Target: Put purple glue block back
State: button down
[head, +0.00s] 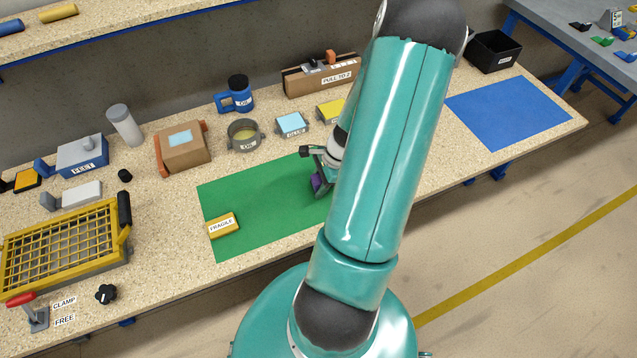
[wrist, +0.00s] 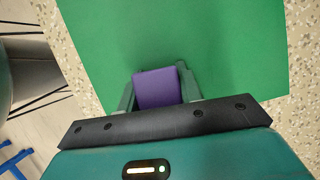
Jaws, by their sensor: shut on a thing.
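The purple glue block (wrist: 158,88) is between the two fingers of my gripper (wrist: 160,92) in the wrist view, with a finger against each side. In the head view a small part of the purple block (head: 317,182) shows beside my arm, over the right part of the green mat (head: 265,195). My gripper (head: 318,172) is mostly hidden there by my arm. The green mat (wrist: 230,45) lies behind the block in the wrist view. I cannot tell whether the block touches the mat. A light-blue-topped block labelled GLUE (head: 292,124) stands behind the mat.
A yellow FRAGILE block (head: 223,225) lies on the mat's left. Behind the mat are a round bowl (head: 244,135), a yellow-topped block (head: 330,110), a cardboard box (head: 183,148) and a PULL TO 2 box (head: 321,76). The blue mat (head: 510,108) at right is clear.

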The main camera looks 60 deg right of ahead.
jog(key=c, duration=0.9)
grip_release()
jog(key=shift+f, duration=0.35)
jog(key=shift+s+a, duration=0.15)
jog(key=shift+s, duration=0.05)
jog(key=shift+r, duration=0.4)
jog(key=v, duration=1.4)
jog(key=shift+w+d, duration=0.2)
jog(key=shift+w, duration=0.05)
jog(key=shift+w+r, duration=0.1)
